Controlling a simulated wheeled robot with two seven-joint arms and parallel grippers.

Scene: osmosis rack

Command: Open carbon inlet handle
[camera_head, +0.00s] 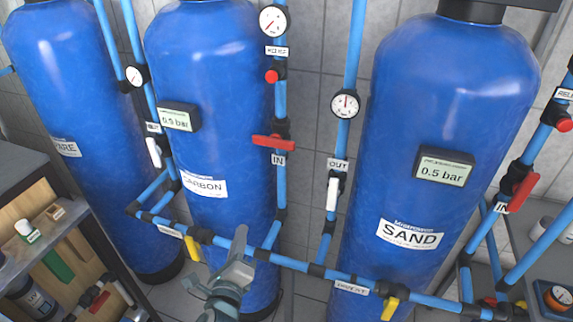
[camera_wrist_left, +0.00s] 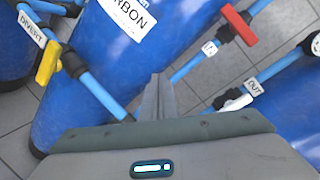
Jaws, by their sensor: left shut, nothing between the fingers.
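The carbon inlet handle is a red lever (camera_head: 273,142) on the vertical blue pipe right of the blue CARBON tank (camera_head: 210,80), just above a label reading IN. It lies crosswise to its pipe. The red lever also shows at the upper right of the left wrist view (camera_wrist_left: 239,26), beside the IN label. My left gripper (camera_head: 240,232) is shut and empty. It is in front of the lower part of the CARBON tank, below the red lever and apart from it. Its closed fingers show in the left wrist view (camera_wrist_left: 158,90). My right gripper is not in view.
Horizontal blue pipes (camera_head: 310,268) cross low around my left gripper, with yellow levers (camera_head: 389,307). A white OUT lever (camera_head: 332,193) is right of the red one. The SAND tank (camera_head: 440,110) stands at right. A wooden shelf (camera_head: 75,255) is at lower left.

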